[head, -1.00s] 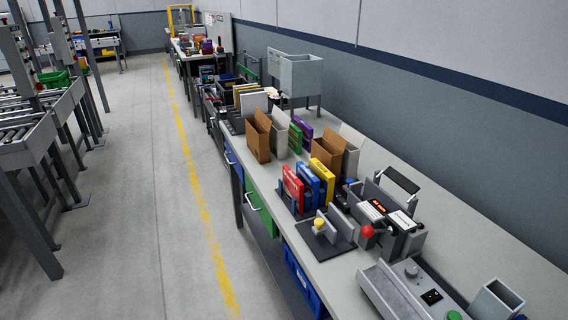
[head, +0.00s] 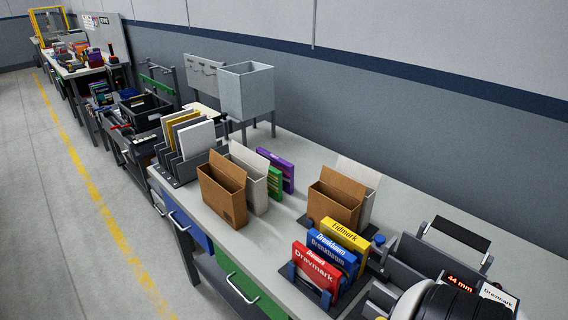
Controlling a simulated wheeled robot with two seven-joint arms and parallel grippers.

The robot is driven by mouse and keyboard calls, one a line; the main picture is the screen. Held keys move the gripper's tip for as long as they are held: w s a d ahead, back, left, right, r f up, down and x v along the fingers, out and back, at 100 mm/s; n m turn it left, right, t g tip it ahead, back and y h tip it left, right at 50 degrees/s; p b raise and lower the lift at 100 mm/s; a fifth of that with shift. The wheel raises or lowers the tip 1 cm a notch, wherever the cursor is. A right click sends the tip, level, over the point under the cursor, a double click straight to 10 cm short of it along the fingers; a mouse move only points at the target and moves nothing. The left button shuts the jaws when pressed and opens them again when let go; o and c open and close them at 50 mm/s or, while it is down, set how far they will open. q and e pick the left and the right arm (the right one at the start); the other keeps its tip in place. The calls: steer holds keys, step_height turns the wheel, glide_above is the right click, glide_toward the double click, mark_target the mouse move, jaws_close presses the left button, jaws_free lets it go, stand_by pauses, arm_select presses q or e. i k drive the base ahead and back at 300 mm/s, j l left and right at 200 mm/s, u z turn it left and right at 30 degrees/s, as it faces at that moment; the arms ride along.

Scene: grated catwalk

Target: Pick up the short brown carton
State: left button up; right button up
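Two open-topped brown cartons stand upright on the long grey bench in the head view. One brown carton (head: 222,193) is left of centre, with a white carton (head: 252,185) right behind it. The other brown carton (head: 333,200) is further right, with another white carton (head: 362,180) behind it. The right brown carton looks a little shorter, but its lower part is partly hidden by boxes in front, so I cannot be sure. Neither gripper shows. A white and black rounded part, probably of my own arm, is at the bottom right.
A red box (head: 316,271), a blue box (head: 331,255) and a yellow box (head: 345,236) stand in a rack before the right carton. Purple (head: 281,172) and green boxes stand behind the left pair. A device with a 44 mm display (head: 460,283) is at right. Bare bench lies between the cartons.

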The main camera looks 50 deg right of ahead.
mark_target(324, 200)
steer(key=i, duration=2.35)
steer(key=i+z, duration=0.15)
steer(key=z, duration=0.3)
steer(key=i+j+z, duration=0.1)
steer(key=z, duration=0.35)
steer(key=i+j+z, duration=0.15)
steer(key=z, duration=0.3)
steer(key=i+j+z, duration=0.2)
steer(key=z, duration=2.95)
